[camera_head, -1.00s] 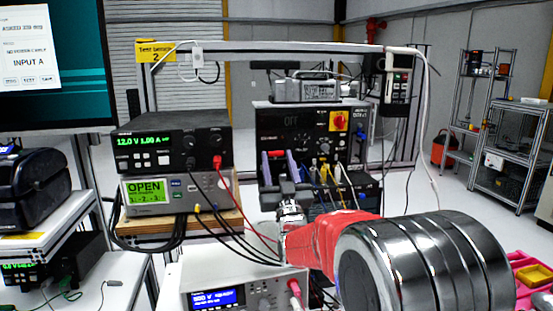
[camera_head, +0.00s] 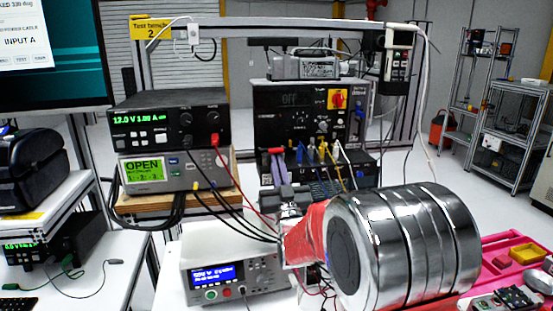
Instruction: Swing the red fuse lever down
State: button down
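A small red piece (camera_head: 275,150), which looks like the fuse lever's handle, shows at the lower left front of the black power unit (camera_head: 290,125). My gripper (camera_head: 274,167) is at the front of this unit, with its purple-grey fingers just below the red piece. The fingers look close to it, but I cannot tell whether they touch it or grip it. My red and silver arm hides the area below and right of the gripper. A separate red knob on a yellow plate (camera_head: 338,98) is at the unit's upper right.
Coloured leads hang just right of my gripper. A power supply (camera_head: 170,120) stands on a meter reading OPEN (camera_head: 178,172) to the left, with black and red cables crossing toward the arm. A white instrument (camera_head: 233,270) is below. Pink trays (camera_head: 510,250) lie at right.

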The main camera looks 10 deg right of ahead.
jog(key=shift+r, duration=0.35)
jog(key=c, duration=2.3)
grip_release()
jog(key=o, duration=1.4)
jog(key=shift+s, duration=0.1)
jog(key=shift+c, duration=0.2)
jog(key=shift+f, duration=0.1)
jog(key=v, duration=1.3)
jog(key=shift+s+f, duration=0.25)
jog(key=shift+f, duration=0.05)
